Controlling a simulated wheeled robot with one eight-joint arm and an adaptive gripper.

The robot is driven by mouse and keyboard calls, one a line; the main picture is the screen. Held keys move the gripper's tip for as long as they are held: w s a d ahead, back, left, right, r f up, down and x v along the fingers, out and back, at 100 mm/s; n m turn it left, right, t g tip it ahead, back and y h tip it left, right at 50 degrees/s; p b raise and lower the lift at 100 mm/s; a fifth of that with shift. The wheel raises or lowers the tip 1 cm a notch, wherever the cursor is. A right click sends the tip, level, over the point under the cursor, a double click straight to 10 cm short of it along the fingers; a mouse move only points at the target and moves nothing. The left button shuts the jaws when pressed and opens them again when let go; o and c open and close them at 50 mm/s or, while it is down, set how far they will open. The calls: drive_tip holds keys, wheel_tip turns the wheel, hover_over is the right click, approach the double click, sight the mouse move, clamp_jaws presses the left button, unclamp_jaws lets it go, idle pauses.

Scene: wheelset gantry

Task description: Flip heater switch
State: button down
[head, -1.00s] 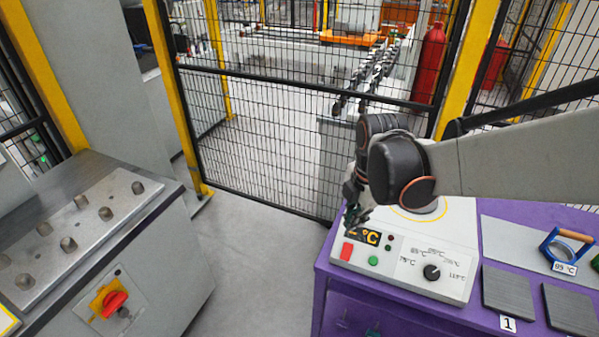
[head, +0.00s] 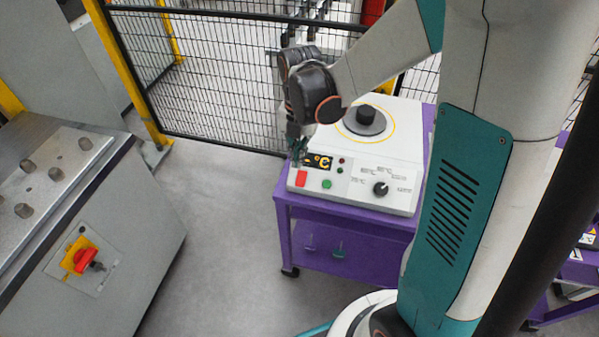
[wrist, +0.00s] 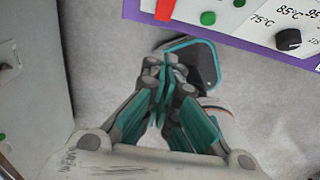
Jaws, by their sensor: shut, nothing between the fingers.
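The heater (head: 400,140) is a white unit on a purple cart, with a round dark piece on top. Its sloped front panel has a red switch (head: 301,178), a green button (head: 326,184), a yellow-digit display and a black knob (head: 380,188). The red switch (wrist: 164,9) also shows at the wrist view's top edge. My gripper (head: 300,157) is shut and empty. In the head view it overlaps the panel's left end, just above the red switch. In the wrist view my gripper (wrist: 163,75) appears over grey floor, apart from the switch. Whether the switch is on or off is unclear.
A grey bench (head: 120,240) with a red-and-yellow rotary switch (head: 80,260) stands left. Black mesh fencing (head: 200,75) with yellow posts is behind. Open floor (head: 225,240) lies between bench and cart.

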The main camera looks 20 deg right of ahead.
drive_tip(key=b, duration=0.3)
hover_over(301, 179)
drive_tip(key=s+a, duration=0.3)
drive_tip(key=s, duration=0.1)
wheel_tip(301, 179, down, 9)
drive_tip(key=shift+w+d+f+b, duration=0.25)
drive_tip(key=shift+d+f, duration=0.05)
drive_tip(key=shift+f, duration=0.4)
drive_tip(key=shift+w+d+f+b, duration=0.2)
drive_tip(key=shift+w+d+f, duration=0.1)
drive_tip(key=shift+f, duration=0.4)
drive_tip(key=shift+w+d+f+b, duration=0.25)
drive_tip(key=shift+f, duration=0.45)
